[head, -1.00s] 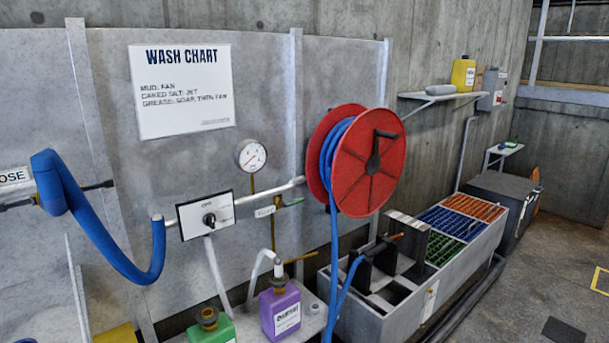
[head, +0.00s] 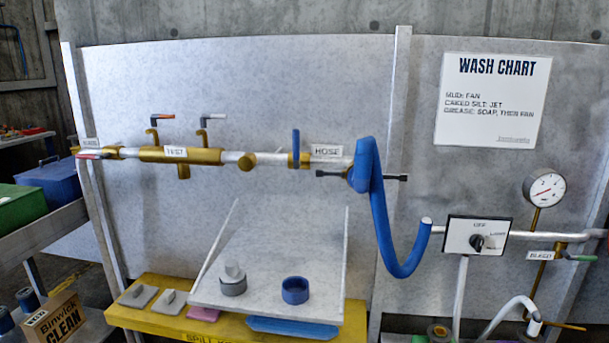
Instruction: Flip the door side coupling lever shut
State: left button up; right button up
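A blue hose (head: 378,215) joins a pale pipe at a coupling (head: 356,175) near the label HOSE (head: 328,151). A dark lever (head: 330,173) sticks out to the left of the coupling, and another dark lever (head: 395,177) sticks out to the right. Both look roughly level and stand away from the hose. Which one is on the door side I cannot tell, as no door shows. The middle of the coupling is partly hidden by the hose. Neither of my grippers is in the head view.
A blue-handled valve (head: 296,148) stands on the pipe just left of the coupling. A sloped grey board (head: 265,290) sits below, over a yellow tray (head: 165,320). A selector panel (head: 462,236) and gauge (head: 544,188) are to the right. Space before the coupling looks clear.

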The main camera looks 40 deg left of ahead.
aim_at(318, 173)
jog(key=j+u, duration=0.2)
jog(key=u, duration=0.85)
jog(key=k+j, duration=0.05)
